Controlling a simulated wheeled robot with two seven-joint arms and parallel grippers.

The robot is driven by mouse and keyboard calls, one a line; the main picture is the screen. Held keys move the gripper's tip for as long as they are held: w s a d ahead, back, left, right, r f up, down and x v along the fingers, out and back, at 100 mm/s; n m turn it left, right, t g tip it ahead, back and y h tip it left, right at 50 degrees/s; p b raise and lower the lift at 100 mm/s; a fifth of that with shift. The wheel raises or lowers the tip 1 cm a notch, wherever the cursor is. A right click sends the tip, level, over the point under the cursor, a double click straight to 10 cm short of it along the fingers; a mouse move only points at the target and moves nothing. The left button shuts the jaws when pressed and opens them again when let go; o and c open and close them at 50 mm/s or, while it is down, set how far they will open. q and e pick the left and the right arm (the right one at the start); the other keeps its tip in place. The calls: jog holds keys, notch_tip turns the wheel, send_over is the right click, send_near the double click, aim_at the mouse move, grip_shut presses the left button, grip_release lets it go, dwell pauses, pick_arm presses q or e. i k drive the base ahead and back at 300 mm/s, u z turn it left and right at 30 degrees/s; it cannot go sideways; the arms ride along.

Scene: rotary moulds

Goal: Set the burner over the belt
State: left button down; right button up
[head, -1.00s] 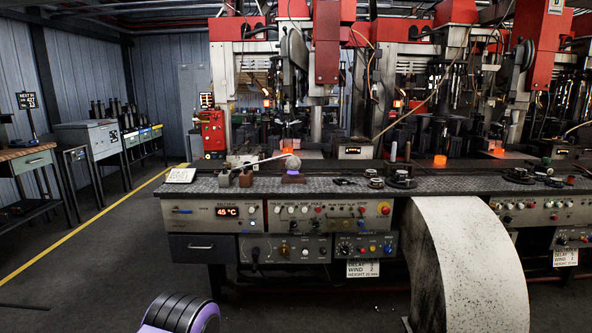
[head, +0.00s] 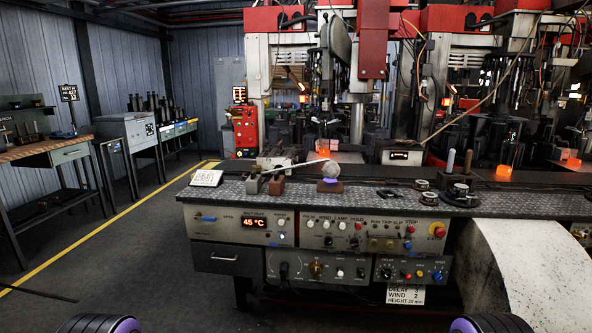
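On the machine's front shelf, a thin metal rod (head: 296,165) slants over two small blocks (head: 264,186), one grey and one brown. Its right end reaches a pale round ball (head: 330,170). A bluish-purple glow shows just under the ball, above a brown block (head: 330,187); this may be the burner, but I cannot tell for sure. A dark flat strip (head: 440,175) runs behind the shelf and may be the belt. No gripper fingers show; only purple-and-black rounded parts of mine show at the bottom edge.
The control panel (head: 340,228) below the shelf has knobs and a 45 °C display. A white tilted card (head: 206,178) stands at the shelf's left end. A speckled curved cover (head: 530,270) bulges forward at right. Orange-hot pieces (head: 508,152) glow behind. The floor at left is free.

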aim_at(331, 169)
jog(key=i, duration=0.8)
jog(key=z, duration=0.95)
jog(key=i, duration=0.4)
jog(key=z, duration=0.35)
